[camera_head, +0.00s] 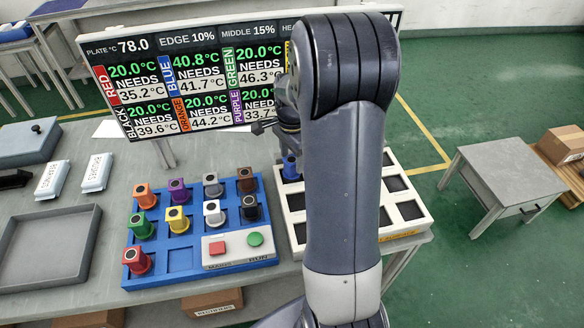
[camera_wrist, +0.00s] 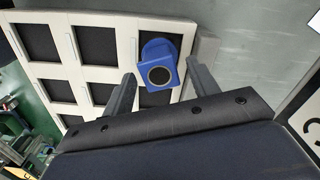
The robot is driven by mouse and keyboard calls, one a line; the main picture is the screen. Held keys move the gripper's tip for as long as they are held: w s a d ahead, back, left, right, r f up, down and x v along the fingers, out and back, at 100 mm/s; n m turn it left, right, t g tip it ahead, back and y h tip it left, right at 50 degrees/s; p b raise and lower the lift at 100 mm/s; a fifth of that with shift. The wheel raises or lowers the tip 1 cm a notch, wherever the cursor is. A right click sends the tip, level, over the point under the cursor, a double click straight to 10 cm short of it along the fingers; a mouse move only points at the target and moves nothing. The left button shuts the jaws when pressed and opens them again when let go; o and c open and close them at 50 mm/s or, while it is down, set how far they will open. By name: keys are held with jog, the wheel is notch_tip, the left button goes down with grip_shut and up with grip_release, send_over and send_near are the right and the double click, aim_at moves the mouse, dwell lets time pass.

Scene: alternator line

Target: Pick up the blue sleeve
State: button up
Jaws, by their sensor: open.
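The blue sleeve (camera_wrist: 156,48) sits in a corner compartment of the white tray (camera_wrist: 103,19) in the wrist view, its dark round opening facing the camera. In the head view the blue sleeve (camera_head: 290,168) shows at the tray's back left, partly covered by my arm. My gripper (camera_wrist: 161,70) is open, with one finger on each side of the sleeve in the wrist view. No contact between fingers and sleeve shows, and I cannot tell the remaining height gap. In the head view the fingers are mostly hidden behind my arm.
The white tray's (camera_head: 411,228) other visible compartments are empty. Left of it, a blue rack (camera_head: 183,258) holds several coloured sleeves and a panel with red and green buttons. A display (camera_head: 190,75) stands behind, reading BLUE 40.8, needs 41.7. A grey tray (camera_head: 88,262) lies far left.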

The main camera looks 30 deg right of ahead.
jog(key=shift+f, duration=0.9)
jog(key=shift+c, duration=0.3)
grip_shut()
jog(key=shift+r, duration=0.1)
